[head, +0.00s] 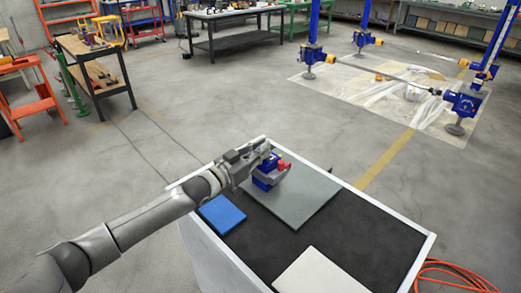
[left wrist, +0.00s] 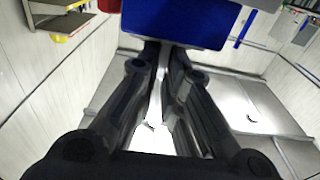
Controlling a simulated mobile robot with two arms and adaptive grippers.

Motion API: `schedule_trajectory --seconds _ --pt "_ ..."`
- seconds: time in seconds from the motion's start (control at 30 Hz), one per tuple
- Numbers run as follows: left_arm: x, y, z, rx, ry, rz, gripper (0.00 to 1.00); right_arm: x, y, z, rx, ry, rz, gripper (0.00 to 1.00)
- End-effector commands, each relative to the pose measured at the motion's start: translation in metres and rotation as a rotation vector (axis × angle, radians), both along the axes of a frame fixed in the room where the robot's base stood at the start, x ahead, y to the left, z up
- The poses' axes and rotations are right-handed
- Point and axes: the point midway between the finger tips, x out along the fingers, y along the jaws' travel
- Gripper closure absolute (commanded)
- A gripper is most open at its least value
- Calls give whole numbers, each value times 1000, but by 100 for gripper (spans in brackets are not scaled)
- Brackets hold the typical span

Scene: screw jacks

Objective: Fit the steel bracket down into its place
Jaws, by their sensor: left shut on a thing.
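My left gripper (head: 262,158) reaches in from the left over the bench top. It is shut on the steel bracket (head: 279,175), a small grey piece showing beside the blue block (head: 264,181). In the left wrist view my gripper's dark fingers (left wrist: 163,52) are close together, just below the large blue block (left wrist: 180,20). The block stands on a grey plate, with a red part (head: 283,165) at its upper right. The fingers hide much of the bracket; I cannot tell whether it is seated. My right gripper is not in view.
The grey plate (head: 300,208) lies on the black bench top (head: 262,240), which has a pale raised rim. A blue pad (head: 222,215) lies to the left and a whitish panel (head: 313,272) at the front. An orange hose (head: 450,268) lies on the floor at right.

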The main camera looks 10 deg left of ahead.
Motion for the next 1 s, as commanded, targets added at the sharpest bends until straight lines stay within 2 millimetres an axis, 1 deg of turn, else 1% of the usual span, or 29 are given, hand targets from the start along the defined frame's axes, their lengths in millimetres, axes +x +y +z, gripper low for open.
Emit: schedule_trajectory --seconds 0.2,0.23,0.4,0.43,0.77,0.87,1.0 --pt "0 0 -1 0 2 0 100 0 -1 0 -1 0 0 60" --pt "0 0 -1 0 2 0 90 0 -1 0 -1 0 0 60" --pt "0 0 -2 1 3 0 68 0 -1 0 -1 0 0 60" --pt "0 0 -2 1 3 0 66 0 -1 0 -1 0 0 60" --pt "-1 1 -3 2 6 1 66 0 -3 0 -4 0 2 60" --pt "-6 5 -4 3 6 2 66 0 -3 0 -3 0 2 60" --pt "-23 16 -6 5 9 2 66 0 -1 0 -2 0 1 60"
